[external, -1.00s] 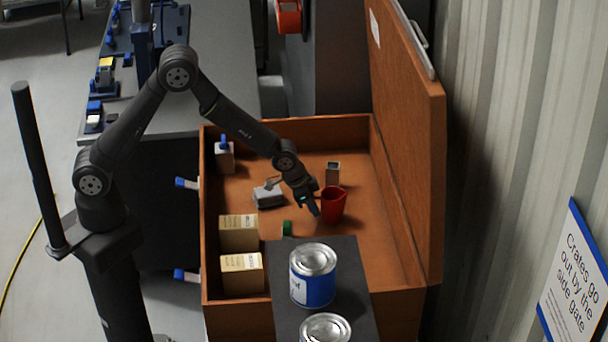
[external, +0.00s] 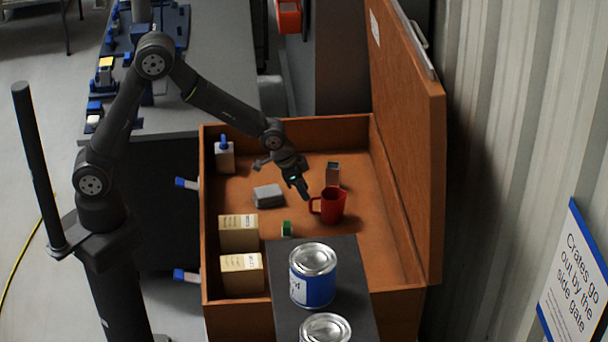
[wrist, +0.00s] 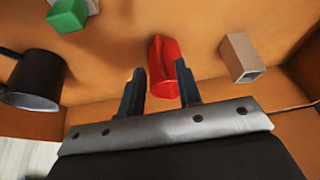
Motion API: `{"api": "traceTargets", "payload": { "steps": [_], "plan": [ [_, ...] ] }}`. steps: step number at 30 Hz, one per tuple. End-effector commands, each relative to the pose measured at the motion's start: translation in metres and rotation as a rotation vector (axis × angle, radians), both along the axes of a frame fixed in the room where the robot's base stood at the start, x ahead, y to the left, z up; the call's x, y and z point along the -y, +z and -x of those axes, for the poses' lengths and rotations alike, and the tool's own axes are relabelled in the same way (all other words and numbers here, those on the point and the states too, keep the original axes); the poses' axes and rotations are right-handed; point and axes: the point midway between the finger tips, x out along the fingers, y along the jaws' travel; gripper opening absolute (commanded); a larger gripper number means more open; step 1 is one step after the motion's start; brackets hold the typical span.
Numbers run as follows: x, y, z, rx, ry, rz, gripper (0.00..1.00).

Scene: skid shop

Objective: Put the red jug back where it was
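The red jug (external: 333,206) stands upright on the floor of the open orange-brown crate, right of its middle. Its handle points left, towards my gripper. My gripper (external: 305,195) is just up and left of the jug in the external view, its tips close to the handle. In the wrist view my gripper (wrist: 159,72) has its two fingers spread, with the red jug (wrist: 163,60) seen in the gap beyond them. Nothing shows held between the fingers. Whether a fingertip touches the handle is not clear.
A small tin box (external: 333,174) stands just behind the jug. A grey box (external: 268,195), a green-topped item (external: 287,229) and cartons (external: 239,233) lie to the left. A dark board (external: 290,325) with paint cans (external: 313,278) covers the crate's front. The raised lid (external: 410,130) bounds the right.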

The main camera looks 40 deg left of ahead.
Motion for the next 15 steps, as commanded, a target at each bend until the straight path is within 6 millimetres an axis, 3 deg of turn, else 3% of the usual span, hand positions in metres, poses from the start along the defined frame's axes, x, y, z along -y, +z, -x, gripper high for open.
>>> {"api": "traceTargets", "payload": {
  "steps": [6, 15],
  "plan": [
    [-0.009, 0.029, 0.009, -0.001, 0.0, -0.001, 0.32],
    [-0.012, 0.04, 0.012, -0.001, 0.0, -0.001, 0.32]
  ]
}}
